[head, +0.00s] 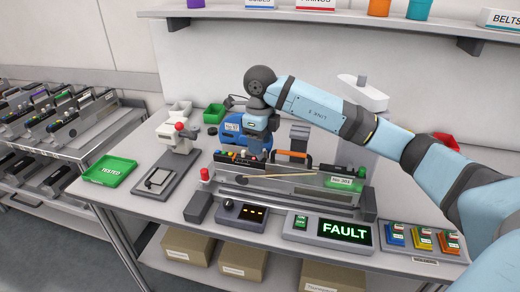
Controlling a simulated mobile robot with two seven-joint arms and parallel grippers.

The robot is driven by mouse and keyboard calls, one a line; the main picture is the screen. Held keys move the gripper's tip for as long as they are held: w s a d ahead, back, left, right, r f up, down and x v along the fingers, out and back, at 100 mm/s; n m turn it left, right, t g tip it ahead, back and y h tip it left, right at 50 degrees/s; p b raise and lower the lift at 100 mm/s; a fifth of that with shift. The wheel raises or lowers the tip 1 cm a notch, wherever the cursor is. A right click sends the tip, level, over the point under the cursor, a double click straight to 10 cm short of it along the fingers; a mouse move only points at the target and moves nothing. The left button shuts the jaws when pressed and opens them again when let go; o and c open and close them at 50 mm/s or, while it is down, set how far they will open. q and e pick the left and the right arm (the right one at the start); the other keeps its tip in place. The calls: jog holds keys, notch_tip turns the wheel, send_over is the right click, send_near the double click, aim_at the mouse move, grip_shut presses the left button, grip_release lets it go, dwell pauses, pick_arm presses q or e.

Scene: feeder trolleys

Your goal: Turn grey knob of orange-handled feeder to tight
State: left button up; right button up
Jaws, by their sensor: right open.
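The feeder lies across the middle of the bench, a long grey body (290,187) with a green end piece at its right labelled with a number. Its orange handle (292,154) stands up behind the body. A grey knob cannot be made out at this size; my right arm and the parts around it may hide it. My right arm comes in from the right, and its gripper (260,150) points down just left of the orange handle, above the feeder's back edge. The gripper is open. Whether it touches anything cannot be told. My left gripper is out of view.
A display (343,231) at the bench front reads FAULT. A control box (240,215) and a red-topped post (204,175) stand nearby. A blue unit (232,130) stands behind. A green TESTED tray (110,171) is left; coloured switches (422,239) are right. A shelf (350,20) runs above.

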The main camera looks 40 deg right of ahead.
notch_tip(320, 180, up, 11)
jog(key=shift+f, duration=0.15)
jog(key=shift+f, duration=0.1)
dwell(0.5)
